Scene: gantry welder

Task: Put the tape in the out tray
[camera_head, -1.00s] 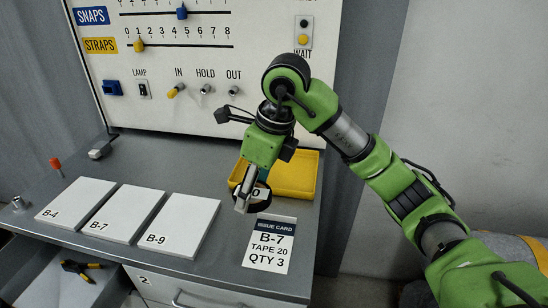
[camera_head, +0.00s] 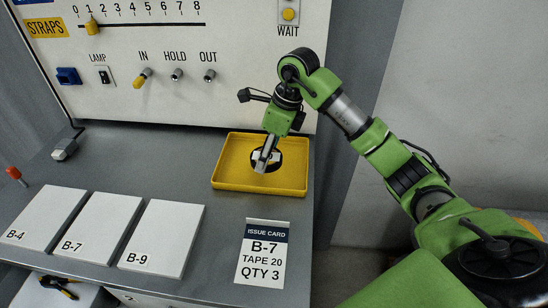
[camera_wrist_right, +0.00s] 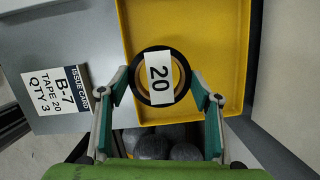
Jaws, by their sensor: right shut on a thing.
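The tape is a black roll (camera_head: 279,159) with a white label reading 20; the wrist view shows it face-on (camera_wrist_right: 159,77). My right gripper (camera_head: 265,162) is shut on the tape, with one finger at each side of the roll in the wrist view (camera_wrist_right: 160,88). The out tray is the shallow yellow tray (camera_head: 230,176) on the bench, also in the wrist view (camera_wrist_right: 210,25). The tape is within the tray's outline in the head view. I cannot tell whether it touches the tray floor. My left gripper is not in view.
An issue card (camera_head: 263,254) reading B-7, TAPE 20, QTY 3 lies in front of the tray. White pads B-4 (camera_head: 42,218), B-7 (camera_head: 101,228) and B-9 (camera_head: 163,238) lie to the left. The switch panel (camera_head: 190,105) stands behind. The tray is otherwise empty.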

